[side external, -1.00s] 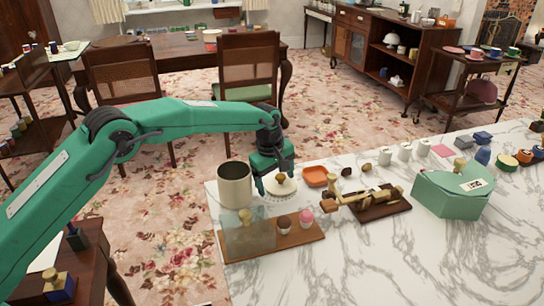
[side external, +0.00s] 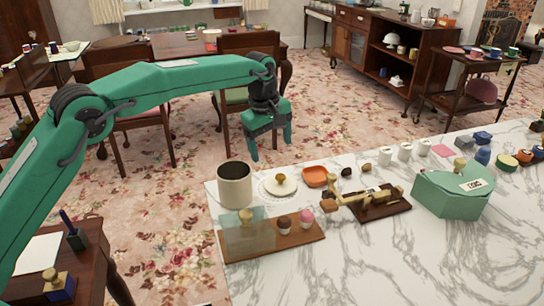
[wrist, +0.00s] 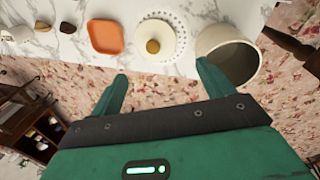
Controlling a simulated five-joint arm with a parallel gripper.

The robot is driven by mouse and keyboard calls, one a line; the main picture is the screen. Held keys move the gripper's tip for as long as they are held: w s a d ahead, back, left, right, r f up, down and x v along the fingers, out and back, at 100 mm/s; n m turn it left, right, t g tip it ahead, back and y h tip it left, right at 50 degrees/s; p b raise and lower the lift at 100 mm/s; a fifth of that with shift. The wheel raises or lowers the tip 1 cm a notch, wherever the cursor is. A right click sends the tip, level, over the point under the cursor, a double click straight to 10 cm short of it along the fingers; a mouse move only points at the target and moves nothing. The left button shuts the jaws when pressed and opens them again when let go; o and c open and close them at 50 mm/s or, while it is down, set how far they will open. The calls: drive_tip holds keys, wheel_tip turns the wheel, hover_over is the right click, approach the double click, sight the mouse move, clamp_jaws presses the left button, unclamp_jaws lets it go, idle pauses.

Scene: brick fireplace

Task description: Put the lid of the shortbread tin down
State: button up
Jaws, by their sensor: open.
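The lid is a round cream disc with a brass knob (side external: 281,185), lying flat, knob up, on a white lacy doily (side external: 262,190) on the marble counter. It also shows in the wrist view (wrist: 168,45). The cream tin (side external: 234,187) stands upright and open-topped just left of the lid, apart from it; its open mouth shows in the wrist view (wrist: 240,62). My gripper (side external: 270,150) is open and empty, in the air above and behind the lid. In the wrist view, its fingers (wrist: 162,70) are spread with nothing between them, and the lid is beyond them.
An orange dish (side external: 316,177) sits right of the lid. In front are a wooden board with small cakes (side external: 300,235) and a clear box (side external: 250,238). A wooden board with a brass device (side external: 375,203) and a green box (side external: 453,193) stand right. The front right counter is bare.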

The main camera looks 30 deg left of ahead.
drive_tip(key=shift+s+r, duration=0.1)
drive_tip(key=shift+r, duration=0.35)
idle(0.3)
drive_tip(key=s+a+r+m+t, duration=0.1)
drive_tip(key=s+a+r+m, duration=0.2)
drive_tip(key=s+a+r, duration=0.45)
drive_tip(key=s+a+r+m+t, duration=0.1)
drive_tip(key=s+a+r+m, duration=0.3)
drive_tip(key=s, duration=0.6)
drive_tip(key=s+a+f+m, duration=0.1)
drive_tip(key=s+a+f, duration=0.1)
drive_tip(key=s, duration=0.5)
drive_tip(key=s+a+f+m+t, duration=0.1)
drive_tip(key=s+a+f+m, duration=0.1)
drive_tip(key=s, duration=0.5)
drive_tip(key=s+a+f+m, duration=0.1)
drive_tip(key=s+a+m, duration=0.1)
drive_tip(key=s+a, duration=0.2)
drive_tip(key=s, duration=0.3)
drive_tip(key=shift+f+t+y, duration=0.3)
drive_tip(key=shift+f, duration=0.1)
